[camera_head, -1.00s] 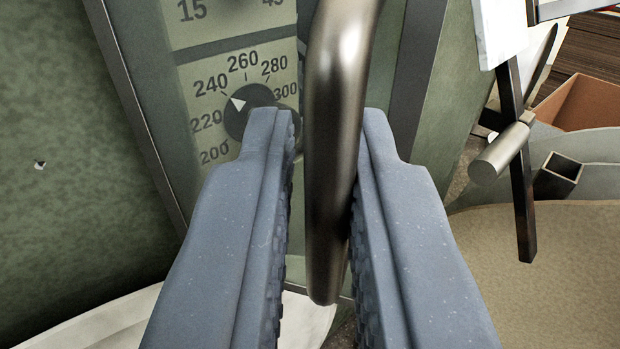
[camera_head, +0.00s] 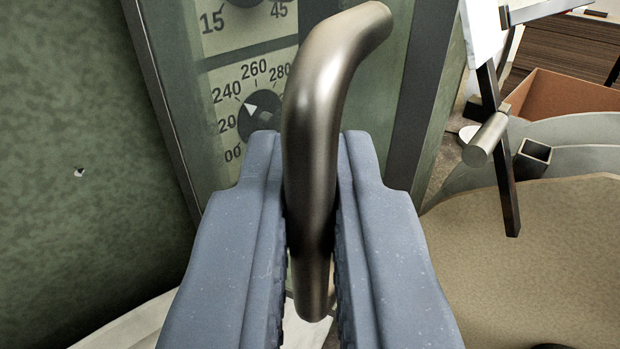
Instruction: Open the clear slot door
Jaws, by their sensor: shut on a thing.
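A bent metal bar handle (camera_head: 318,110) stands upright in the middle of the view, its top curving away to the right. My gripper (camera_head: 312,150) has its two blue-grey fingers on either side of the bar and is shut on it. Behind the bar is a green-grey panel with a dial (camera_head: 258,112) marked with numbers around 220 to 280. The panel shows through or beside a framed front; I cannot tell where the clear slot door's edges lie. The lower end of the bar sits between the fingers.
A mottled green wall (camera_head: 80,120) fills the left. On the right are a dark stand with a metal cylinder (camera_head: 486,139), an orange-brown box (camera_head: 560,98), a small square tube (camera_head: 532,158) and a wide tan surface (camera_head: 540,250). A pale curved surface lies at the bottom.

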